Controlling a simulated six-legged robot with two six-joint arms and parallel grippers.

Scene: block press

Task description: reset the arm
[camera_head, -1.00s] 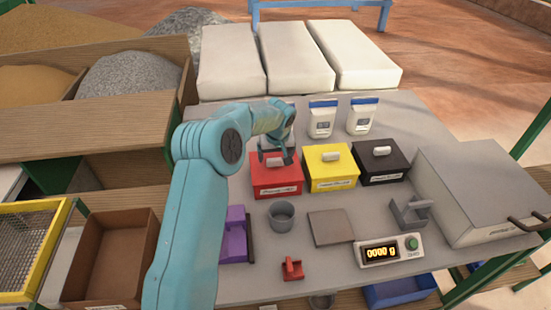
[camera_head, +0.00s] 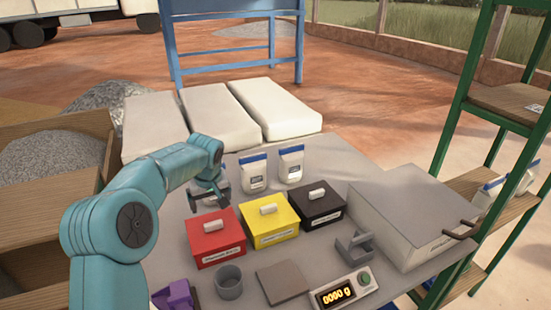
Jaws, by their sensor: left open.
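My left arm comes in from the left, and its teal gripper (camera_head: 208,199) hangs above the back of the red box (camera_head: 214,243). The gripper is open, and I see nothing between its fingers. The red box has a white lid handle and a label on its front. A yellow box (camera_head: 269,228) and a black box (camera_head: 317,207) stand in a row to its right. My right gripper is not in view.
On the grey table are a grey cup (camera_head: 229,281), a flat plate (camera_head: 285,284), a scale (camera_head: 342,292) reading 0000 g, a grey bracket (camera_head: 355,247) and a large grey case (camera_head: 412,215). A green shelf (camera_head: 478,115) stands right.

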